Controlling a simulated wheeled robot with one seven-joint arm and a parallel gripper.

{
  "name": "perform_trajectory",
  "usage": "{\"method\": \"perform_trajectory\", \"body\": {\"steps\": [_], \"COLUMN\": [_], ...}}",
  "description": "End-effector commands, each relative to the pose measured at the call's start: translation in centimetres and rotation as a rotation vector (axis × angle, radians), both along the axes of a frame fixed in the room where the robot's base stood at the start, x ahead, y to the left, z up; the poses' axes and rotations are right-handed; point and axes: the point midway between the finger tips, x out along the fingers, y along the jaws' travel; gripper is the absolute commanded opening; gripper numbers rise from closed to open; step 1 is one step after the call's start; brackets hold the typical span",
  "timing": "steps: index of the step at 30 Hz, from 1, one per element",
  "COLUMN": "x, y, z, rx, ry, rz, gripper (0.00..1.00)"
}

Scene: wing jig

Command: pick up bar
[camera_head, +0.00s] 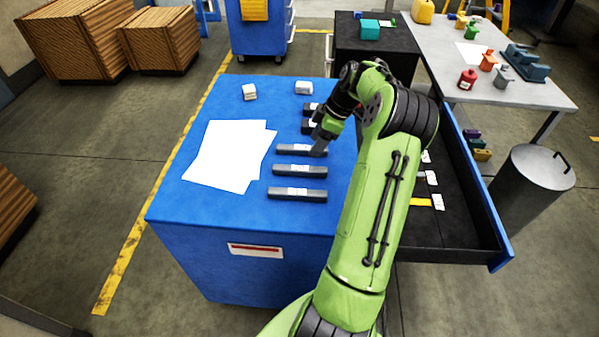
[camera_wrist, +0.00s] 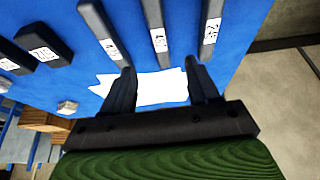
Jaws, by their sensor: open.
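Three long dark bars with white labels lie side by side on the blue cabinet top: a far bar (camera_head: 290,149), a middle bar (camera_head: 299,171) and a near bar (camera_head: 297,194). My gripper (camera_head: 318,150) is over the right end of the far bar and hides part of it. In the wrist view, the open, empty jaws (camera_wrist: 158,68) show with three bars beyond them. The left bar (camera_wrist: 99,30) ends by the left finger, the middle bar (camera_wrist: 155,22) lines up between the fingers, and the right bar (camera_wrist: 212,22) is by the right finger. Finger height above the top is unclear.
White sheets (camera_head: 230,155) lie left of the bars on the cabinet top (camera_head: 180,215). Shorter dark blocks (camera_head: 310,126) and two small pale pieces (camera_head: 249,92) sit farther back. An open drawer (camera_head: 455,225) with labelled items juts out right. A grey table (camera_head: 520,90) stands behind.

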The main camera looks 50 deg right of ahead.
Motion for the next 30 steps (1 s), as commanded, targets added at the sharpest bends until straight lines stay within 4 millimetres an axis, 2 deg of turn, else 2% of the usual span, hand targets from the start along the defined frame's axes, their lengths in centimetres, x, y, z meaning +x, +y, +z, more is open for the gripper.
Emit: {"method": "perform_trajectory", "body": {"steps": [1,3,6,11,15,19,25,30], "x": [0.3,0.9,1.5,2.0,2.9,3.4,3.4,3.4], "y": [0.4,0.8,1.2,1.7,2.4,2.7,2.7,2.7], "z": [-1.6,-3.2,-4.9,-6.5,-9.1,-10.4,-10.4,-10.4], "rx": [0.004,0.003,0.002,0.001,0.002,0.001,-0.001,-0.001], "ry": [0.003,0.003,0.002,0.002,0.003,0.002,0.002,0.002], "rz": [0.000,0.001,-0.002,-0.001,-0.001,-0.001,-0.002,-0.003], "gripper": [0.60,0.60,0.60,0.60,0.60,0.60,0.60,0.35]}}
